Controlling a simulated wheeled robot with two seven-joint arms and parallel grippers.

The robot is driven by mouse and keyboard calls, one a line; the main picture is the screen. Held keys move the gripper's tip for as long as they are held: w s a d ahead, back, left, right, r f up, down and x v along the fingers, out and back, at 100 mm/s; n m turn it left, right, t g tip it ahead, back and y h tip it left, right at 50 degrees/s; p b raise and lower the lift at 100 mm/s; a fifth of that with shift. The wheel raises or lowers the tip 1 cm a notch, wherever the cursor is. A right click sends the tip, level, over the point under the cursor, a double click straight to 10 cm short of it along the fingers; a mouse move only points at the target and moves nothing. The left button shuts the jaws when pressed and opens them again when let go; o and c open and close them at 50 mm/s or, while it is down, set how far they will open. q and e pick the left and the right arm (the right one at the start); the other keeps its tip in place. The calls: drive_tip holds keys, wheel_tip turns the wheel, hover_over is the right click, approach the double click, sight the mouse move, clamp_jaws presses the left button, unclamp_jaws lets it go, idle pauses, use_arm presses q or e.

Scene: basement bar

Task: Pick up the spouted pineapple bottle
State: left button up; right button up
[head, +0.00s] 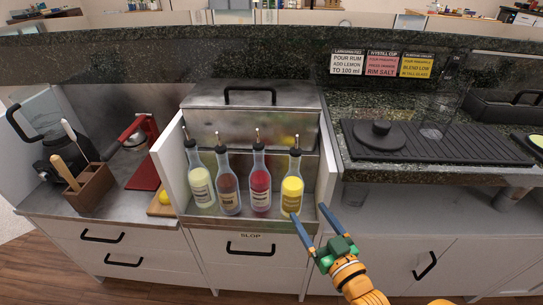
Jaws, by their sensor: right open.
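The spouted pineapple bottle (292,186) is most likely the one with bright yellow liquid, a black cap and a metal spout. It stands upright at the right end of a row of bottles in the steel well. My right gripper (311,218) is open and empty. Its fingertips are close to the lower part of the yellow bottle, just in front and to the right in the picture; I cannot tell whether they touch it. My left gripper is not in view.
Left of the yellow bottle stand a red bottle (260,189), a dark red bottle (228,193) and a pale bottle (200,184). A white side panel (172,166) bounds the well at left. A granite counter (418,152) with a black mat lies to the right.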

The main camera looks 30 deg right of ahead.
sight(292, 188)
drive_tip(key=w, duration=0.3)
drive_tip(key=w+d+b, duration=0.1)
drive_tip(key=w, duration=0.6)
drive_tip(key=shift+w+d+f, duration=0.15)
drive_tip(key=shift+w+f, duration=0.1)
drive_tip(key=shift+w, duration=0.05)
clamp_jaws()
